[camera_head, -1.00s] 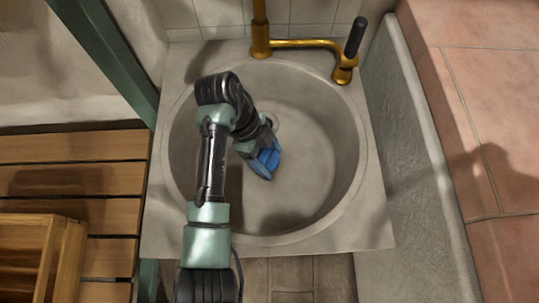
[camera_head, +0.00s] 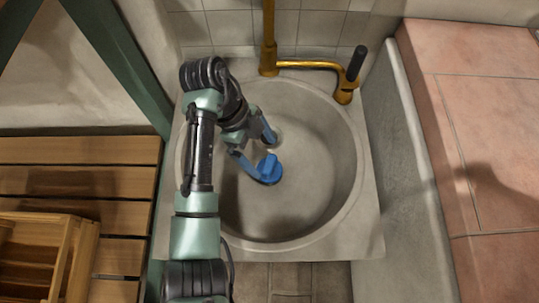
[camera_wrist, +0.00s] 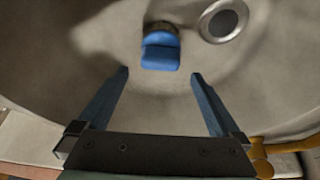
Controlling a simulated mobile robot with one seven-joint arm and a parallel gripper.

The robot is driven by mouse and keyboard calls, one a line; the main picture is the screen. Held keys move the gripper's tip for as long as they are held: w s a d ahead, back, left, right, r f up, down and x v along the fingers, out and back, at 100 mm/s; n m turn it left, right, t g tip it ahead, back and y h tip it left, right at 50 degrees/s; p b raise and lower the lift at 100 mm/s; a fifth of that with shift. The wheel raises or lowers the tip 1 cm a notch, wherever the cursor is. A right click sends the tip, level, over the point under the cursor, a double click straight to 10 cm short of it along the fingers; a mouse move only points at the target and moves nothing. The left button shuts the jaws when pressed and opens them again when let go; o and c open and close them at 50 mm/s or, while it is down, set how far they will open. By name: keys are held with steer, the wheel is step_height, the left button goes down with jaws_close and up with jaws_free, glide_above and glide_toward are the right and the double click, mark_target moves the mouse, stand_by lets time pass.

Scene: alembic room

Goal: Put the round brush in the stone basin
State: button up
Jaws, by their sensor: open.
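The stone basin (camera_head: 322,205) is a round grey bowl set in a square slab. The round brush (camera_head: 268,170) is blue and sits inside the basin, on its floor near the middle. In the wrist view the brush (camera_wrist: 160,52) shows a blue body with a darker band at its far end. My gripper (camera_head: 256,150) is low inside the basin, with its blue fingers spread wide. In the wrist view my gripper (camera_wrist: 160,75) is empty, and the brush lies just beyond the fingertips, apart from both.
A brass tap (camera_head: 300,65) with a dark handle (camera_head: 356,62) stands at the basin's back edge. The drain (camera_wrist: 222,22) is beside the brush. A wooden slatted bench (camera_head: 75,150) with a wooden crate (camera_head: 85,255) is at left. A pink tiled ledge (camera_head: 500,130) is at right.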

steer(key=shift+p+v, duration=0.55)
steer(key=shift+v, duration=1.3)
